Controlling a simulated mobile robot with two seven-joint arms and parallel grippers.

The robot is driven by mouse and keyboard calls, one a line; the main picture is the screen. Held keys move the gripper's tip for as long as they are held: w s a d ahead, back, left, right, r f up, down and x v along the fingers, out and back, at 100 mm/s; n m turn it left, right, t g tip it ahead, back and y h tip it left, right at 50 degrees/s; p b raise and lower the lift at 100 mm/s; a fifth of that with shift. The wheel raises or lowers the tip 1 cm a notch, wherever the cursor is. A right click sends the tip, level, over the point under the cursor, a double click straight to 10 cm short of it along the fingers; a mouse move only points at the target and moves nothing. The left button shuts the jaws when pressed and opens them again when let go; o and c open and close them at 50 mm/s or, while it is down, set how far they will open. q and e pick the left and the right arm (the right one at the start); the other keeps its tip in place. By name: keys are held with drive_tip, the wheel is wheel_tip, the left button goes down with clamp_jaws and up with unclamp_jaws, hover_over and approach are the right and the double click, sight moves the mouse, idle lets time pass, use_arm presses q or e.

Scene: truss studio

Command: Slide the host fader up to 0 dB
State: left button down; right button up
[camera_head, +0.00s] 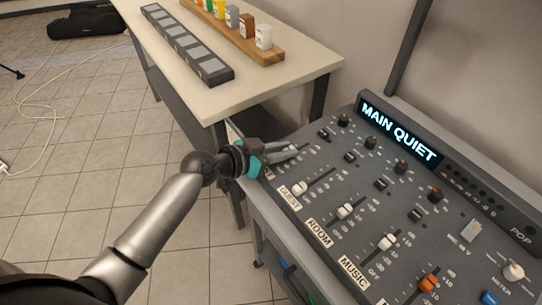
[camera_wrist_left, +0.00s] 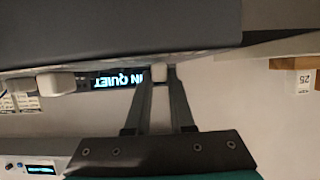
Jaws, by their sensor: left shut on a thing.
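The mixing console (camera_head: 345,165) stands on the right, its display reading "MAIN QUIET". My left gripper (camera_head: 290,152) reaches over the console's leftmost channel, left of the GUEST label. Its fingers are shut on a pale fader cap, taken as the host fader (camera_wrist_left: 159,72), which shows between the fingertips (camera_wrist_left: 160,80) in the left wrist view, where the picture is upside down. The gripper hides most of that channel's slot and label, so the cap's exact place on its scale cannot be read. My right gripper is in neither view.
The white guest fader (camera_head: 299,188), room fader (camera_head: 345,211) and music fader (camera_head: 388,242) lie to the right, with an orange fader (camera_head: 428,284) beyond. Dark knobs sit above. A pale table (camera_head: 290,90) behind holds a wooden rack (camera_head: 222,32) and a dark strip (camera_head: 185,45).

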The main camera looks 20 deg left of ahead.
sight(296, 143)
use_arm(q)
drive_tip(key=shift+w+d, duration=0.55)
drive_tip(key=shift+w, duration=0.2)
drive_tip(key=shift+w+d, duration=0.55)
drive_tip(key=shift+w, duration=0.15)
drive_tip(key=c, duration=0.8)
unclamp_jaws()
drive_tip(key=shift+o, duration=0.2)
drive_tip(key=p+v, duration=0.1)
drive_tip(key=v, duration=1.4)
drive_tip(key=shift+s+a, duration=0.1)
drive_tip(key=shift+s, duration=0.05)
